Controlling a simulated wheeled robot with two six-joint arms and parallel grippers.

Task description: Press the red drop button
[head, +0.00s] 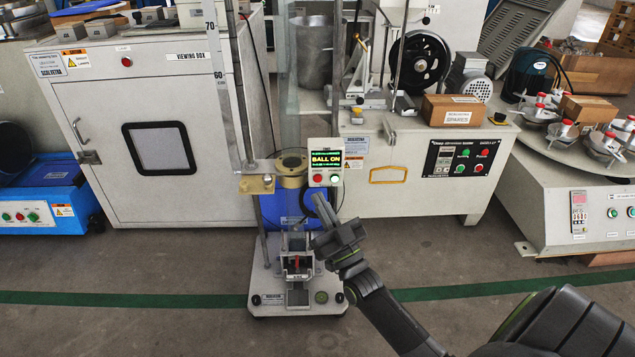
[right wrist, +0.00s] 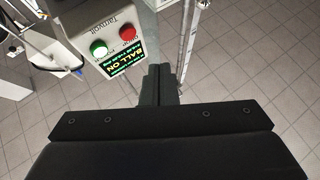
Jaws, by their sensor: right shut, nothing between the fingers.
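The red drop button (head: 318,179) sits on the small white control box (head: 326,170) under its lit "BALL ON" display. A green button (head: 335,179) sits to its right. My right gripper (head: 318,198) is shut and empty, its tips just below the red button in the head view. In the right wrist view the box is seen turned over, with the red button (right wrist: 129,33) and green button (right wrist: 98,48) uncovered. The shut fingertips (right wrist: 158,72) point beside the display there. I cannot tell any contact with the box. My left gripper is not in view.
The box is on a tall drop stand with a clear tube, a brass collar (head: 291,168) and a wheeled base (head: 297,300). A vertical scale (head: 217,60) stands left of it. A viewing box cabinet (head: 100,165) is behind left. The floor in front is clear.

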